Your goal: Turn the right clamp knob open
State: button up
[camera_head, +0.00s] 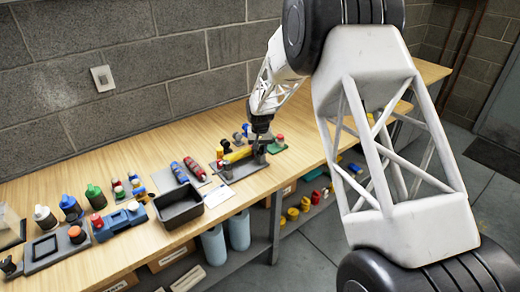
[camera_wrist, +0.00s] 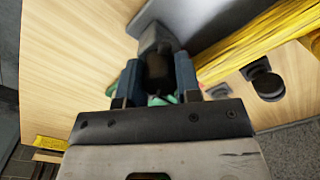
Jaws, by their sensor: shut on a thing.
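The fixture has a grey base plate (camera_head: 246,171) on the bench with a yellow bar-like piece (camera_head: 237,155) on it. The yellow piece also shows at the right of the wrist view (camera_wrist: 262,38). My gripper (camera_head: 260,137) points down at the fixture's right end. In the wrist view its two blue-grey fingers (camera_wrist: 158,78) are shut on a dark knob (camera_wrist: 158,68), the right clamp knob, beside a grey clamp block (camera_wrist: 154,36). The fingers hide the knob's sides, so its turn angle is unclear. Another black knob (camera_wrist: 266,83) stands apart to the right.
A dark bin (camera_head: 180,206), red and blue cylinders on a tray (camera_head: 188,170), and several bottles stand left on the wooden bench. A green item with a red top (camera_head: 279,144) is close right of my gripper. The block wall is behind.

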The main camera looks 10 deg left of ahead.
jog(key=m, duration=0.5)
jog(key=shift+m, duration=0.4)
jog(key=o, duration=0.9)
jog(key=shift+r, duration=0.15)
jog(key=shift+r, duration=3.8)
